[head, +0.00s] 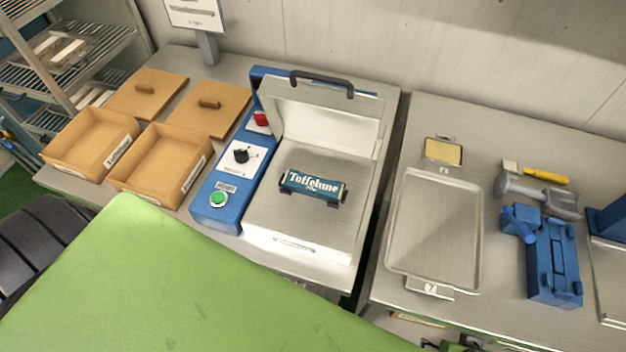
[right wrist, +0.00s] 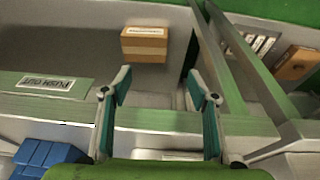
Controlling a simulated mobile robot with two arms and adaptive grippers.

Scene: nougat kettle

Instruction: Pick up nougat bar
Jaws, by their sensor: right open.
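A dark teal bar labelled Toffelune (head: 313,187), which I take for the nougat bar, lies on the flat metal bed of the blue-and-silver machine (head: 255,222) in the head view. The machine's lid is raised, and the bar rests on or between small dark supports. My right gripper (right wrist: 158,85) is open in the right wrist view, with nothing between its fingers. It does not show in the head view, and the bar does not show in the right wrist view. My left gripper is in neither view.
Two open brown boxes (head: 205,160) and their lids stand left of the machine. A metal tray (head: 436,230), a scoop (head: 540,195) and a blue device (head: 553,262) lie on the right table. A cardboard box (right wrist: 144,52) and a ledge marked PUSH OUT (right wrist: 20,105) show in the wrist view.

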